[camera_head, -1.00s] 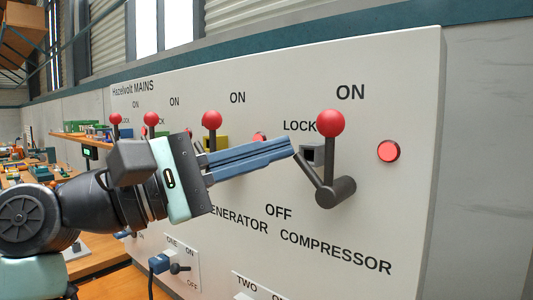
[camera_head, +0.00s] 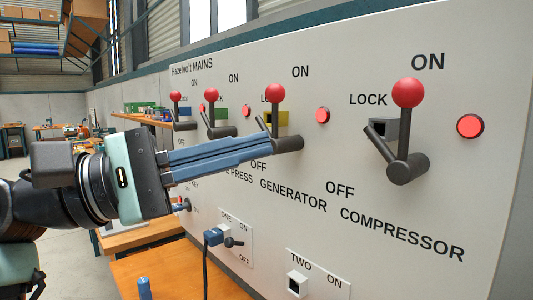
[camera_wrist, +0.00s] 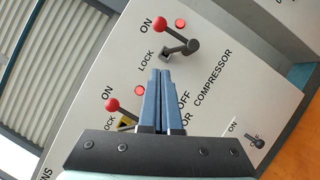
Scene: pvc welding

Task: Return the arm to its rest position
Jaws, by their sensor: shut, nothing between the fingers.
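My gripper (camera_head: 268,147) is shut and empty, its blue fingers pressed together and pointing right in front of the switch panel (camera_head: 350,260). In the head view its tips overlap the base of the generator lever, which has a red ball (camera_head: 275,92). I cannot tell whether they touch it. The compressor lever, with a red ball (camera_head: 407,93), stands up toward ON, clear of the fingers to their right. In the wrist view the fingers (camera_wrist: 162,72) point toward the compressor lever's red ball (camera_wrist: 160,25) and pivot, with a gap.
Two more red-ball levers (camera_head: 211,95) stand farther left on the panel. Red lamps, one beside the compressor lever (camera_head: 470,126), are lit. Open floor and shelves are at the back left.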

